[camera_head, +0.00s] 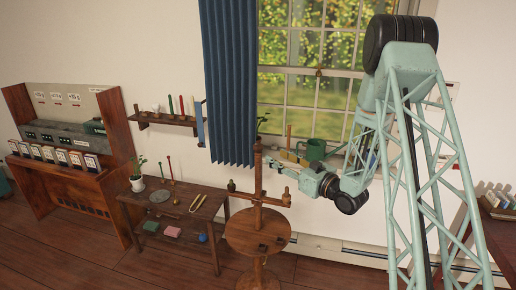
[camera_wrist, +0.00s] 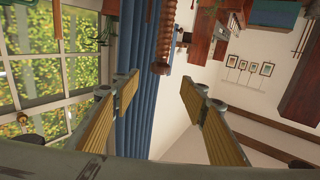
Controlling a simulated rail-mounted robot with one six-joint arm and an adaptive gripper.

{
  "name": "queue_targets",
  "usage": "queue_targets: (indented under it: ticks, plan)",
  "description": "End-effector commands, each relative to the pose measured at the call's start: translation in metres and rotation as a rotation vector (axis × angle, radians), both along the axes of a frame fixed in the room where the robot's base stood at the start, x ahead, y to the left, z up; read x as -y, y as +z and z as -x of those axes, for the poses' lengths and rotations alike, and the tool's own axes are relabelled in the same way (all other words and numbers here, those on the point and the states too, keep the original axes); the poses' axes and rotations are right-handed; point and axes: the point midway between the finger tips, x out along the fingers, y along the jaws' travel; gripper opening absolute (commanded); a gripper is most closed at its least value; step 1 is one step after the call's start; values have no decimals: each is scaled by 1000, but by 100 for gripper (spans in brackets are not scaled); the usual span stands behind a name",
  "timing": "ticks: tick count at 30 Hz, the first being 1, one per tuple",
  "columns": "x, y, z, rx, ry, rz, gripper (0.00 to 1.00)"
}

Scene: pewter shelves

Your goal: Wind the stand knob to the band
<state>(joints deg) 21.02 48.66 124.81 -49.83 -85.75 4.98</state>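The wooden stand (camera_head: 257,215) is in the middle of the head view, with a round top, a tall post and a crossbar. A small knob-like end (camera_head: 286,197) is on the right of the crossbar, and another (camera_head: 231,186) is on the left. I cannot make out a band. My gripper (camera_head: 291,174) is just right of the post, above the crossbar's right end, apparently not touching it. In the wrist view my gripper (camera_wrist: 160,93) is open, its two padded fingers wide apart with nothing between them. A turned wooden part (camera_wrist: 163,45), probably the stand's, shows beyond the fingertips.
A low table (camera_head: 175,195) with a plant and small items is left of the stand. A wall shelf (camera_head: 165,120), a blue curtain (camera_head: 228,80) and a window sill with a green pot (camera_head: 315,150) are behind. A desk (camera_head: 75,180) stands far left.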

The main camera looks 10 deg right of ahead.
Motion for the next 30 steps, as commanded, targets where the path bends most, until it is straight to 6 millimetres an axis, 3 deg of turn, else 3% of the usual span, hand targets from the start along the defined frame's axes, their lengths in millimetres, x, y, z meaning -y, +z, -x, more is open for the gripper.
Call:
queue_targets:
  ticks: [30]
  plan:
    - [-57, -1, -103, 0, 1, 0, 40]
